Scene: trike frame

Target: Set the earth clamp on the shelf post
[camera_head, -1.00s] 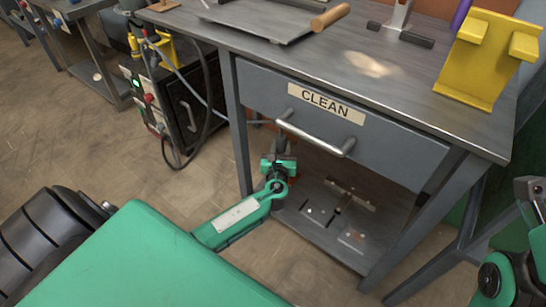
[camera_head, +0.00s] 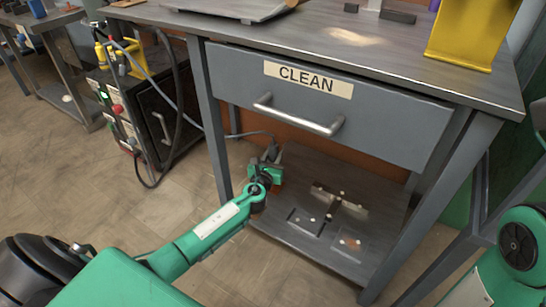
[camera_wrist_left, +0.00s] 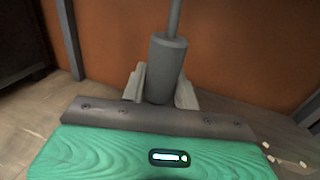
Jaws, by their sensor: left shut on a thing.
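My left gripper (camera_head: 268,165) reaches in under the bench, just above the left part of its lower shelf. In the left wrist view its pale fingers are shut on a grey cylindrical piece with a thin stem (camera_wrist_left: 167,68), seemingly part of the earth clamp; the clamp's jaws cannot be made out. A cable runs from near the gripper toward the left in the head view. A slim dark post (camera_wrist_left: 69,40) stands left of the held piece in the wrist view, apart from it. I cannot tell whether it is the shelf post. My right gripper is out of view.
A front bench leg (camera_head: 212,130) stands just left. A welding machine (camera_head: 145,110) with cables stands further left.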

